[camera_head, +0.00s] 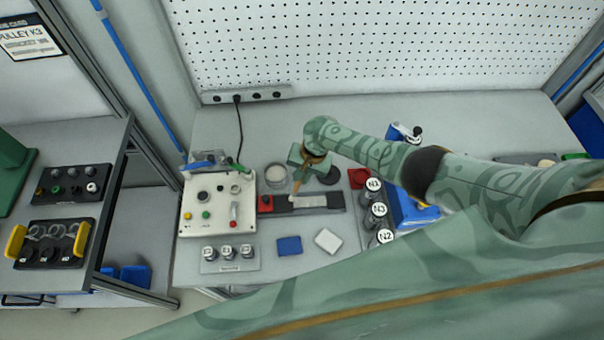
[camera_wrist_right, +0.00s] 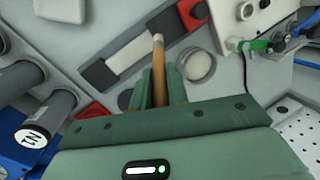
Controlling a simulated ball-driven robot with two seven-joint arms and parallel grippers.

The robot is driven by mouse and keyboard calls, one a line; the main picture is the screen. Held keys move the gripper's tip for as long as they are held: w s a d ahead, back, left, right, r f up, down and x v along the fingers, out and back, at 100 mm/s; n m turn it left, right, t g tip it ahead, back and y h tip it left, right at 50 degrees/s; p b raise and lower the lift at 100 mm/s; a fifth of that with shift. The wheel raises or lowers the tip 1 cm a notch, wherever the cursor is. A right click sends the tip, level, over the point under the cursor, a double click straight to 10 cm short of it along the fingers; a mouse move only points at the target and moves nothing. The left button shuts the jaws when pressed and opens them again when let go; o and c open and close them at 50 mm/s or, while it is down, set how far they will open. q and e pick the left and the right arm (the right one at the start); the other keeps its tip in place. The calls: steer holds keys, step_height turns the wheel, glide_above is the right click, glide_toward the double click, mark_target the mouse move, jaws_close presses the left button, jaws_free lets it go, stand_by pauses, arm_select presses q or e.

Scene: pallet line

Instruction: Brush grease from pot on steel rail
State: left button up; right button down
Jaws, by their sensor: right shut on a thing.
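My right gripper (camera_head: 307,160) is shut on a wooden-handled brush (camera_head: 298,184); in the right wrist view the brush (camera_wrist_right: 158,62) stands out between the fingers (camera_wrist_right: 160,90). The pale steel rail (camera_head: 308,201) lies on a dark base with a red block at its left end; it also shows in the right wrist view (camera_wrist_right: 127,54). The brush tip is over the rail's left end; I cannot tell if it touches. The round pot (camera_head: 275,175) with pale contents sits just behind the rail, and in the right wrist view (camera_wrist_right: 199,66) beside the brush. My left gripper is out of view.
A white control box (camera_head: 217,205) stands left of the rail. Labelled dark cylinders (camera_head: 373,211) and a blue bin (camera_head: 411,212) stand to the right. A blue pad (camera_head: 289,245) and a white pad (camera_head: 328,240) lie in front. A dark round piece (camera_wrist_right: 125,99) is near the gripper.

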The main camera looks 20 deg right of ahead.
steer(key=shift+f+b, duration=0.75)
steer(key=shift+f, duration=0.15)
stand_by(0.3)
steer(key=shift+s+d+r, duration=0.1)
steer(key=shift+d, duration=0.2)
steer(key=shift+s+d+p, duration=1.6)
steer(key=shift+d, duration=3.9)
steer(key=shift+w+a+b, duration=0.15)
steer(key=shift+w+a, duration=0.4)
steer(key=shift+a, duration=1.4)
steer(key=shift+w+a+b, duration=0.15)
steer(key=shift+w+a, duration=0.4)
steer(key=shift+a, duration=1.45)
steer(key=shift+w+a+b, duration=0.15)
steer(key=shift+w+a, duration=0.4)
steer(key=shift+a, duration=1.4)
